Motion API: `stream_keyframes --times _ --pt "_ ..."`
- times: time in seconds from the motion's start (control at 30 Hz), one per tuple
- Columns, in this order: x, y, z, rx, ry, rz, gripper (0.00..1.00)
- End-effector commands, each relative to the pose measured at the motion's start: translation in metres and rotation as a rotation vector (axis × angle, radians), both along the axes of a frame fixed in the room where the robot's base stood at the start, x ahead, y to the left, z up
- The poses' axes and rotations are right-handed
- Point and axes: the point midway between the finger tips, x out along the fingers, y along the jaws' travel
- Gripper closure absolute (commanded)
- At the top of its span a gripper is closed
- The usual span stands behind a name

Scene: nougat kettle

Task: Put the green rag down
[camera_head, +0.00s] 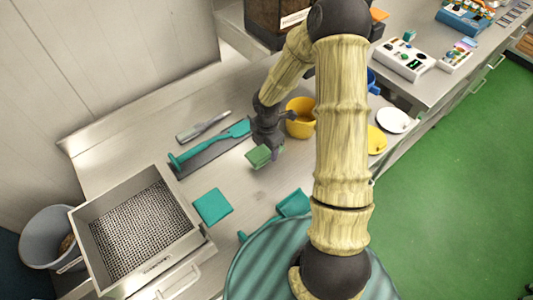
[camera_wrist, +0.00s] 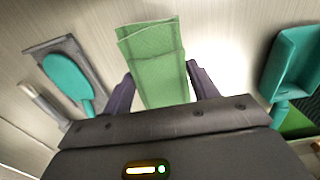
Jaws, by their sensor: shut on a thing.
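The green rag (camera_head: 259,155) is a small folded cloth at the end of my arm in the head view. My gripper (camera_wrist: 160,88) is shut on it; in the wrist view the folded green rag (camera_wrist: 152,58) stands out between the two dark fingers. The rag is over the metal counter (camera_head: 262,187). I cannot tell whether its lower edge touches the counter.
A teal spatula (camera_head: 210,145) on a dark mat lies left of my gripper. A yellow pot (camera_head: 300,118) stands close on the right. A teal square (camera_head: 212,206), a teal scoop (camera_head: 292,204) and a sieve box (camera_head: 135,230) are nearer. Bare counter lies between them.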

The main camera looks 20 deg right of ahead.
Motion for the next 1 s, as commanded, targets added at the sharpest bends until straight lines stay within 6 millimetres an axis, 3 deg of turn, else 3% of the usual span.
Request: stream_keyframes --times 0.17,0.4,0.8,0.83,0.93,1.0 --pt "0.000 0.000 -0.005 0.001 0.001 0.000 0.66" --pt "-0.001 0.000 -0.036 0.000 0.002 0.001 0.66" --pt "0.000 0.000 -0.041 0.001 0.000 0.000 0.66" --pt "0.000 0.000 -0.041 0.000 0.000 0.000 0.39" --pt "0.000 0.000 -0.040 0.001 0.000 0.000 0.19" --pt "0.000 0.000 -0.040 0.001 0.000 0.000 0.19"
